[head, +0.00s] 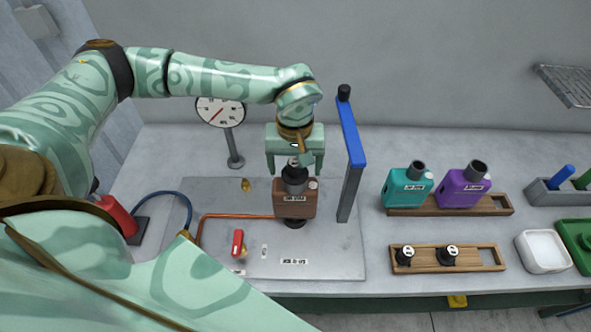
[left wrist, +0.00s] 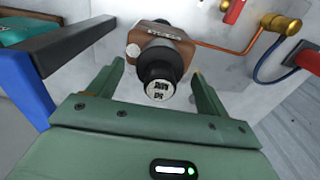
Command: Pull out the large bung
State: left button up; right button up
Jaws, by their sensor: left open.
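A brown muffler (head: 295,205) with a white label stands on the grey plate, with a black part showing below it. A black bung (head: 294,180) sits on its top; in the left wrist view the bung (left wrist: 160,84) faces me with white markings on its end. My left gripper (head: 291,168) points down just above the muffler. In the left wrist view its open fingers (left wrist: 160,68) lie on either side of the bung, with a gap at each side. The printed size is not readable. My right gripper is not in view.
A blue-topped grey post (head: 350,160) stands close right of the muffler. A gauge (head: 220,111) stands behind left; a copper pipe (head: 240,216) reaches the muffler's left. A wooden tray (head: 482,257) holds two black bungs. Teal (head: 408,189) and purple (head: 463,190) mufflers stand behind it.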

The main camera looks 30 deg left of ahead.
aim_at(295, 162)
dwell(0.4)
pick_arm(q)
jog(key=c, duration=1.3)
jog(key=shift+p, duration=0.3)
jog(key=shift+r, duration=0.2)
jog(key=shift+r+p, duration=2.8)
jog(key=shift+p, duration=0.05)
